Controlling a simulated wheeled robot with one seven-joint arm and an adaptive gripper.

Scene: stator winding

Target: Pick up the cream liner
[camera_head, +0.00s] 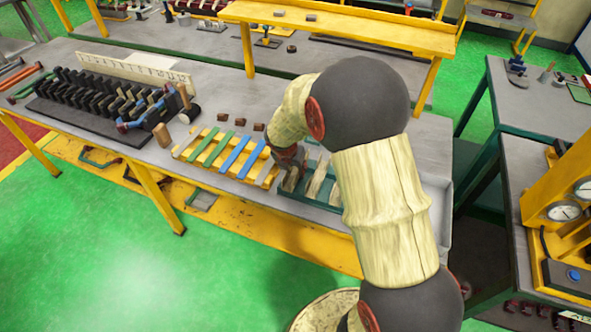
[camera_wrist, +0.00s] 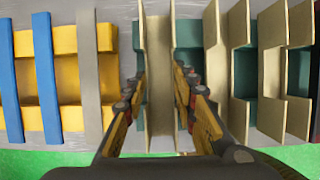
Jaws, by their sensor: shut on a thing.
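The cream liner (camera_wrist: 159,60) is a folded, channel-shaped piece standing between the two fingers of my gripper (camera_wrist: 157,88) in the wrist view. One finger lies along each side, and the jaws are shut on it. It is the leftmost of several cream liners in the green tray (camera_wrist: 186,34). I cannot tell whether the held liner touches the tray floor.
Other cream liners (camera_wrist: 238,75) stand close on the right. A yellow rack (camera_head: 190,150) with green, blue and grey strips lies close on the left. A black slotted stand (camera_head: 100,108) and a mallet (camera_head: 187,103) are farther left. A yellow shelf (camera_head: 340,28) spans the back.

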